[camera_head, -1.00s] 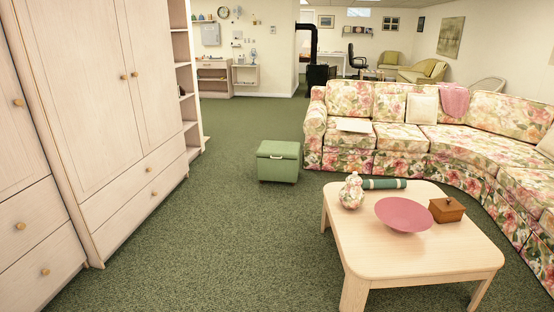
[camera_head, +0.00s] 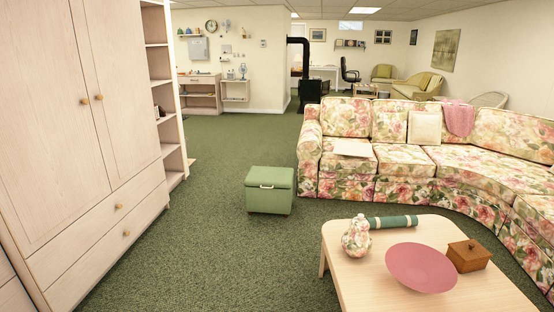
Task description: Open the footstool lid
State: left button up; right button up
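The green footstool (camera_head: 270,196) stands on the carpet in the middle of the head view, left of the floral sofa. It is a box with a flat lid (camera_head: 271,177), which is closed. A pale handle (camera_head: 267,187) shows on its front, near the lid's edge. Neither of my grippers is in view.
The floral sofa (camera_head: 405,165) bounds the right, a tall wardrobe (camera_head: 75,130) the left. Open carpet (camera_head: 200,250) lies before the footstool.

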aim_at(265, 178)
jog(key=i, duration=2.1)
jog(key=i+l, duration=0.15)
jog(key=i, duration=2)
jog(key=j+u, duration=0.05)
jog(key=j, duration=0.05)
